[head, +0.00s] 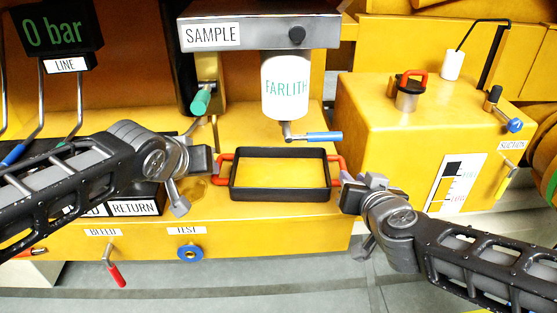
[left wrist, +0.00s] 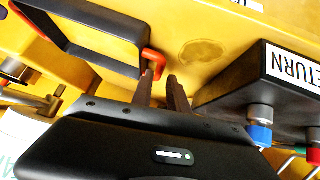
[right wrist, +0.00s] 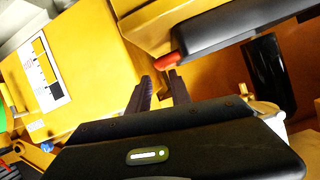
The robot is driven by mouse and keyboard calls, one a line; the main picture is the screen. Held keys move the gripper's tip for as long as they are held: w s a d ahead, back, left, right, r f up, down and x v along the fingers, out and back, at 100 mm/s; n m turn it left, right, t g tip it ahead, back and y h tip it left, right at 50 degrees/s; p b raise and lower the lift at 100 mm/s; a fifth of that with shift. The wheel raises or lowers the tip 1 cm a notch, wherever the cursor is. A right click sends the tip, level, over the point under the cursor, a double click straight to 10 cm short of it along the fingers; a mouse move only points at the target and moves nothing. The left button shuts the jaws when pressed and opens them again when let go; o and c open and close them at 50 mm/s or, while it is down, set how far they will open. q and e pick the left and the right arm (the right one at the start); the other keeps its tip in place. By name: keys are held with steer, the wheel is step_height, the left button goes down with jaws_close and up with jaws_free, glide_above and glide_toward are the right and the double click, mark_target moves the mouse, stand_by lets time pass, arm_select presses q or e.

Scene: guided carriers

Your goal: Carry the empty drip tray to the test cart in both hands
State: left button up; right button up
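The drip tray (head: 280,195) is a shallow rectangle with dark walls and a red handle at each end. It rests on the yellow bench below the sample bottle, and nothing shows inside it. My left gripper (head: 217,163) is open at the left handle (left wrist: 154,60), which shows just at its fingertips (left wrist: 160,74). My right gripper (head: 346,181) is open near the right handle (right wrist: 167,61), which lies just beyond its fingertips (right wrist: 159,76). Neither gripper is closed on a handle. I cannot tell which thing is the test cart.
The FARLITH bottle (head: 285,88) and its blue-handled valve (head: 322,137) hang close above the tray's back edge. A dark RETURN box (left wrist: 295,80) stands left of the tray. A yellow tank (head: 400,125) stands to the right. Grey floor (head: 240,285) shows in front.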

mark_target(345, 168)
arm_select(q)
steer(key=shift+w+r, duration=0.1)
steer(key=shift+w, duration=0.25)
arm_select(e)
steer(key=shift+w, duration=0.4)
arm_select(q)
steer(key=shift+s, duration=0.1)
arm_select(e)
steer(key=shift+s+r, duration=0.1)
steer(key=shift+s, duration=0.05)
